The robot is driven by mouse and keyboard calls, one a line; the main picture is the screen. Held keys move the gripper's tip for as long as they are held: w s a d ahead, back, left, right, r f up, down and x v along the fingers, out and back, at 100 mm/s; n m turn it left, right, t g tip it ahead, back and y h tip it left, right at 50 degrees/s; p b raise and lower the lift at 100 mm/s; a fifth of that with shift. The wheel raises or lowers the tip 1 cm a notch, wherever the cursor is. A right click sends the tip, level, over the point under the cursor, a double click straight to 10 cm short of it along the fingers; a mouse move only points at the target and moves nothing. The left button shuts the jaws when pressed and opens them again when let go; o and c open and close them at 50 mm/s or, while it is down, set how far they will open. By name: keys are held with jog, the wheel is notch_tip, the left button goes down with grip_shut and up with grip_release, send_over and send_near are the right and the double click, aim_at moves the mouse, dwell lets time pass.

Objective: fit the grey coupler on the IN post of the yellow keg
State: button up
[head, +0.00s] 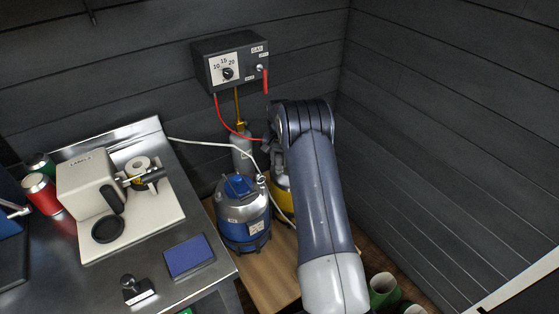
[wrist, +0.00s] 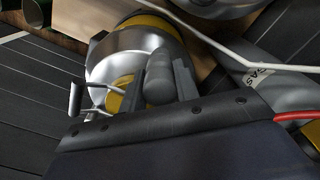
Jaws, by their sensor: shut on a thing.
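The yellow keg (head: 281,195) stands behind my arm in the head view, mostly hidden. In the wrist view the keg (wrist: 130,57) shows as a shiny silver body with yellow parts and a wire handle. My gripper (wrist: 155,86) is shut on the grey coupler (wrist: 158,73), a rounded grey piece between the fingers, over the keg's top. The IN post is hidden by the coupler and fingers, and I cannot tell whether they touch. In the head view my arm hides most of the gripper.
A blue keg (head: 243,212) stands close left of the yellow one. A grey gas bottle (head: 242,155) is behind. A red hose (head: 226,121) hangs from the gas box (head: 229,62). A white hose (head: 212,143) runs past the kegs. The steel bench (head: 218,274) is left.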

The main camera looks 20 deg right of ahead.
dwell(0.3)
jog(key=o, duration=1)
jog(key=shift+o, duration=0.6)
jog(key=o, duration=0.4)
jog(key=shift+d, duration=0.1)
jog(key=shift+d+r+p, duration=0.15)
jog(key=shift+r+p, duration=0.25)
jog(key=shift+r, duration=0.35)
jog(key=shift+a+r+p, duration=0.15)
jog(key=shift+r+p, duration=0.55)
jog(key=shift+r, duration=0.7)
jog(key=shift+a+r+p, duration=0.1)
jog(key=shift+r+p, duration=0.55)
jog(key=shift+r, duration=0.7)
